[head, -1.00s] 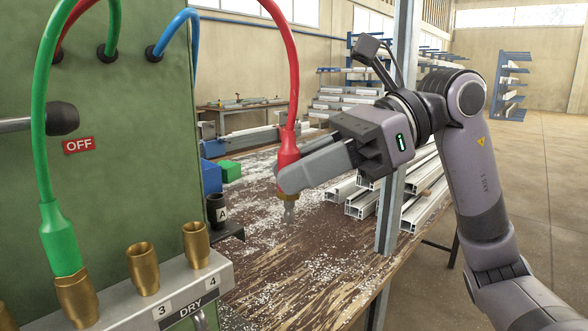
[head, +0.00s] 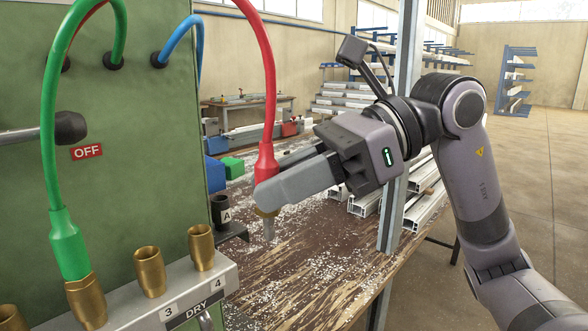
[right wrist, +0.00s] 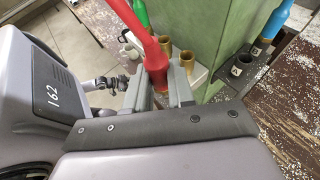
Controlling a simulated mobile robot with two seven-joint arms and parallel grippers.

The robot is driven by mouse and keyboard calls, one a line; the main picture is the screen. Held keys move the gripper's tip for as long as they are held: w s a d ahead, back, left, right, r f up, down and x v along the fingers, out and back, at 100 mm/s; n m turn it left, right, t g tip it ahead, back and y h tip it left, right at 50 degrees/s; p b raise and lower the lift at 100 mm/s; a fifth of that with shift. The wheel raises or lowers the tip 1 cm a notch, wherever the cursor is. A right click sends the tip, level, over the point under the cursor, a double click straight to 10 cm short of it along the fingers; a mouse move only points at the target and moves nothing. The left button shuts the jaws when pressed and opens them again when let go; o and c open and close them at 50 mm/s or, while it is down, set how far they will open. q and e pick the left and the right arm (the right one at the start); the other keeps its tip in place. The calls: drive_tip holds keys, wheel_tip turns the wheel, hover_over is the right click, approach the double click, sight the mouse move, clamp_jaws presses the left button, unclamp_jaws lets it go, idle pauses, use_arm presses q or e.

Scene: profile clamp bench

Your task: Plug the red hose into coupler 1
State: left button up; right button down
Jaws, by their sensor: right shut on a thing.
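My right gripper (head: 266,193) is shut on the red hose (head: 265,150) at its thick end, above the bench. The hose arches up, and its metal tip (head: 268,228) points down, apart from every coupler. The right wrist view shows the red hose (right wrist: 154,52) between the two fingers (right wrist: 157,88). Brass couplers stand on a grey block: coupler 3 (head: 150,272), coupler 4 (head: 201,248), one holding the green hose (head: 68,245), and an empty one (head: 10,319) cut by the left edge. The number at that leftmost coupler is not visible. My left gripper is not in view.
The green machine panel (head: 130,150) bears an OFF label and a dark knob (head: 70,128). A dark holder marked A (head: 221,210) stands right of the couplers. White profiles (head: 425,205) and a grey post (head: 398,180) are behind my right arm. The chip-strewn bench is clear in front.

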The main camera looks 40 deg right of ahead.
drive_tip(key=s+a+p, duration=0.2)
drive_tip(key=s+a, duration=0.1)
drive_tip(key=a, duration=1.9)
drive_tip(key=shift+r, duration=0.25)
idle(1.4)
drive_tip(key=shift+w, duration=0.1)
drive_tip(key=w+a+b, duration=0.1)
drive_tip(key=w, duration=0.6)
drive_tip(key=shift+w+b, duration=0.25)
drive_tip(key=shift+b, duration=0.1)
idle(0.8)
drive_tip(key=shift+b, duration=0.75)
idle(1.5)
